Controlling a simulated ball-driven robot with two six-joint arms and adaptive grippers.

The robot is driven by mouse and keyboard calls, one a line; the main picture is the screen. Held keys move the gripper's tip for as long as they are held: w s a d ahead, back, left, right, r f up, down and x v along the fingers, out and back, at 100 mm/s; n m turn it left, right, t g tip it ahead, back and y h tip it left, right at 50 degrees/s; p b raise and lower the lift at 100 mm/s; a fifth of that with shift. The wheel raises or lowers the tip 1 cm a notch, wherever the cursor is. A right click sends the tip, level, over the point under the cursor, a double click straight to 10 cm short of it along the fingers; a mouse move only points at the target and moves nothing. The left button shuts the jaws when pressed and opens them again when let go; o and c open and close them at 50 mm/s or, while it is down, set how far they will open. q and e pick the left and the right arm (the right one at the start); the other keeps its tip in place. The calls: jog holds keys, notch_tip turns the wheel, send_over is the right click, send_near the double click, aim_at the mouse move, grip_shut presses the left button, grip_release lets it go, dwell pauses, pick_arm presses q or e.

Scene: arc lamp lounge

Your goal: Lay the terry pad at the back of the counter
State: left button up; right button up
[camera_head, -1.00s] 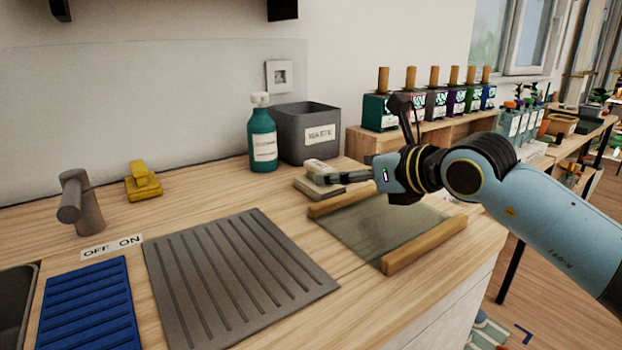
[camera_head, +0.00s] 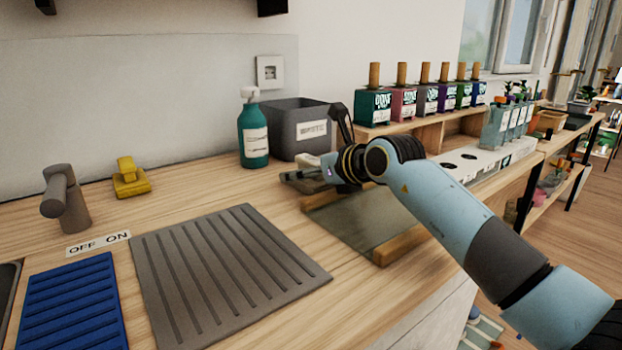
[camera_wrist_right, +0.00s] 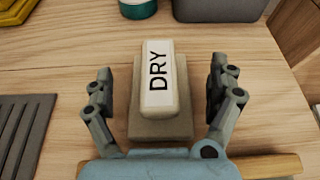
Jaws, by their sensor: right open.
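The terry pad (camera_wrist_right: 158,125) is a beige slab with a pale grip block on top, labelled DRY, in the right wrist view. It lies on the wooden counter (camera_wrist_right: 60,60). My right gripper (camera_wrist_right: 160,78) is open, with one finger on each side of the pad and a gap to it on both sides. In the head view, the pad's pale top (camera_head: 306,160) shows just behind my right gripper (camera_head: 305,176), which hides most of it. My left gripper is not in view.
A green bottle (camera_head: 253,130) and a grey waste bin (camera_head: 297,115) stand behind the pad. A glass board with wooden rails (camera_head: 350,220) lies in front. A grey ribbed mat (camera_head: 220,270) and yellow-handled pad (camera_head: 130,180) are to the left. Counter between bottle and yellow pad is clear.

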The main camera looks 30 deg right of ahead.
jog(key=c, duration=1.4)
